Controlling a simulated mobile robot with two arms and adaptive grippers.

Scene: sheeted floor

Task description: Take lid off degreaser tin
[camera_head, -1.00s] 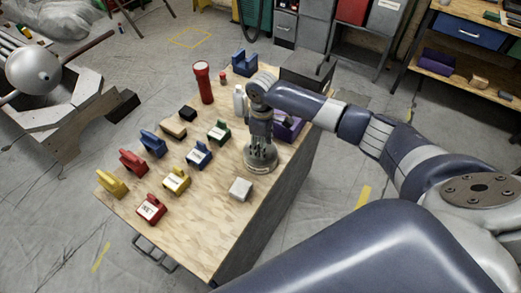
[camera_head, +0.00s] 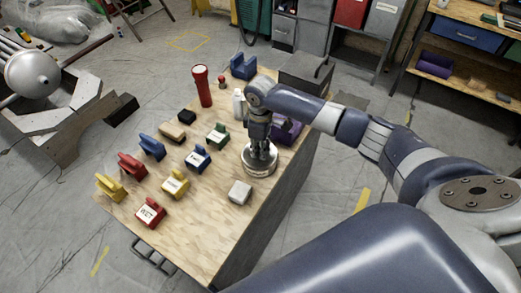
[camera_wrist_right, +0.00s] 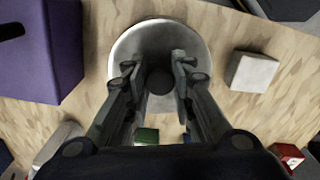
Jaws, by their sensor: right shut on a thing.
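The degreaser tin (camera_head: 258,170) is a short, wide, round metallic can standing near the right edge of the wooden bench top. Its pale round lid (camera_wrist_right: 128,48) shows from above in the right wrist view, with a dark round knob (camera_wrist_right: 160,83) at its middle. My right gripper (camera_head: 262,150) points straight down over the tin. In the wrist view its two fingers (camera_wrist_right: 160,75) stand on either side of the knob, shut on it. The lid appears to sit on the tin; the seam is too small to tell. My left gripper is not in view.
A pale block (camera_head: 240,192) lies just in front of the tin, and a purple bin (camera_head: 286,132) stands behind it. A red flashlight (camera_head: 202,86), white bottle (camera_head: 239,104) and several coloured labelled holders (camera_head: 150,213) occupy the bench. The front right of the top is clear.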

